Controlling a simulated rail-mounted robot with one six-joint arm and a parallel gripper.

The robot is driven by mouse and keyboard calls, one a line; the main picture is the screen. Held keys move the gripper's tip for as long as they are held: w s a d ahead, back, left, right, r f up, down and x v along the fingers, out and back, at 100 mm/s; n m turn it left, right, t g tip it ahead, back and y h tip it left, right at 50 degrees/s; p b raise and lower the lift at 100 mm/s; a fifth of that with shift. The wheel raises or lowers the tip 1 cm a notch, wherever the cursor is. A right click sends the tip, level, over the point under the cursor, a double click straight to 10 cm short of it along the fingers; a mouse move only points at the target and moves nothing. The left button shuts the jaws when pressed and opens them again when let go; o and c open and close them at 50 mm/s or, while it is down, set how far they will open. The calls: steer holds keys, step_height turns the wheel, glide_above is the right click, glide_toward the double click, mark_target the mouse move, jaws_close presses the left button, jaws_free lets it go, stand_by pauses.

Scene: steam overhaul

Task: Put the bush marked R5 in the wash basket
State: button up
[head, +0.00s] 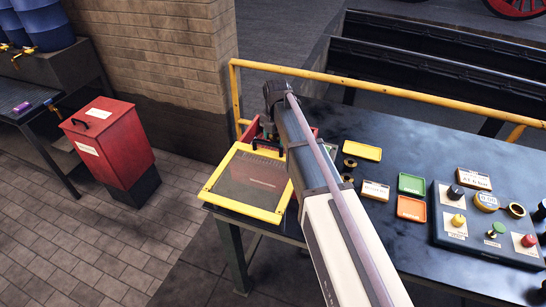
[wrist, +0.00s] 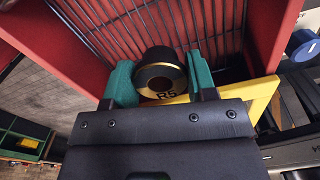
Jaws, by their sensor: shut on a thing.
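My gripper (wrist: 160,72) has green fingers shut on a dark bush with a brass-coloured ring face, marked R5 (wrist: 162,84). In the wrist view the bush is held over the wash basket (wrist: 98,22), a dark wire grid between red walls (wrist: 268,28). I cannot tell how high the bush is above the wires. In the head view the red washer (head: 249,131) is at the bench's left end, behind a yellow-framed clear lid (head: 222,197). My arm hides most of the gripper and bush there.
A panel with buttons (head: 470,240) is at right. A yellow rail (head: 400,90) runs along the back.

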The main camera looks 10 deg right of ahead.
mark_target(276, 135)
step_height(276, 135, down, 6)
steer(key=b, duration=0.4)
steer(key=shift+r, duration=0.1)
steer(key=shift+r+p, duration=0.3)
steer(key=shift+r, duration=0.05)
steer(key=shift+c, duration=0.5)
steer(key=shift+f, duration=0.3)
steer(key=o, duration=1.1)
steer(key=shift+r, duration=0.1)
steer(key=shift+o, duration=0.2)
step_height(276, 135, up, 13)
steer(key=p, duration=1.2)
steer(key=shift+f, duration=0.25)
